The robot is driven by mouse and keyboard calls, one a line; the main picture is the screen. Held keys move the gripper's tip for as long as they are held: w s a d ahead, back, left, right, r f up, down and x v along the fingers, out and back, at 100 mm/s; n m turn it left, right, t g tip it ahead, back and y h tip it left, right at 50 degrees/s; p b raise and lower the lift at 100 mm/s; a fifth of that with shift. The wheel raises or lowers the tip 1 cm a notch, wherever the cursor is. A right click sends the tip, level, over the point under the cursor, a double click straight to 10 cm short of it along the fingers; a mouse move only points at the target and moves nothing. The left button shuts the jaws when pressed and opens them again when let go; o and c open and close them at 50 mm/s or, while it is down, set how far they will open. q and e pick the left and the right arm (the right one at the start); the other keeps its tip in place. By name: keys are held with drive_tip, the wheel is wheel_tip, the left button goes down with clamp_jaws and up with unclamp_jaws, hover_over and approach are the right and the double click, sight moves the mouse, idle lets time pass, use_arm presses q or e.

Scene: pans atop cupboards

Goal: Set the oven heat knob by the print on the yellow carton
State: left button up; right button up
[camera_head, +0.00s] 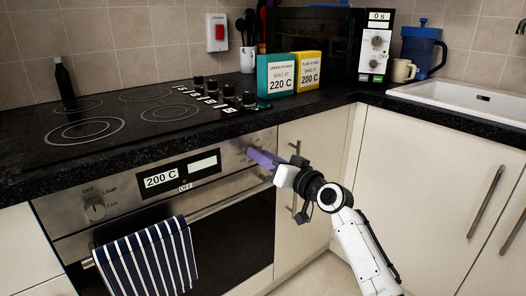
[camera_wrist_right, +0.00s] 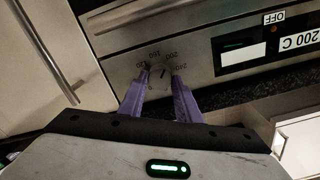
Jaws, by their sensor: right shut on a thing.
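The yellow carton (camera_head: 307,72) stands on the worktop and reads "BAKE AT 200 C". The oven display (camera_head: 161,180) reads "200 C"; it also shows at the right of the wrist view (camera_wrist_right: 297,41). My right gripper (camera_head: 254,155) is at the right end of the oven panel, its purple fingers shut on the heat knob. In the wrist view the fingers (camera_wrist_right: 161,72) stand on either side of the knob (camera_wrist_right: 160,79), with printed numbers including 160, 200 and 240 around it. The fingers partly cover the knob and dial. My left gripper is not in view.
A teal carton (camera_head: 276,76) reading "BAKE AT 220 C" stands beside the yellow one. Another knob (camera_head: 95,209), marked OFF, LAMP and FAN, is at the panel's left. A striped towel (camera_head: 150,262) hangs on the oven handle. Hob knobs (camera_head: 228,91) line the worktop above.

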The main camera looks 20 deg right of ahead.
drive_tip(key=shift+m, duration=0.8)
drive_tip(key=o, duration=1.1)
drive_tip(key=shift+c, duration=0.2)
drive_tip(key=p+v, duration=0.2)
drive_tip(key=v, duration=0.8)
drive_tip(key=shift+s, duration=0.15)
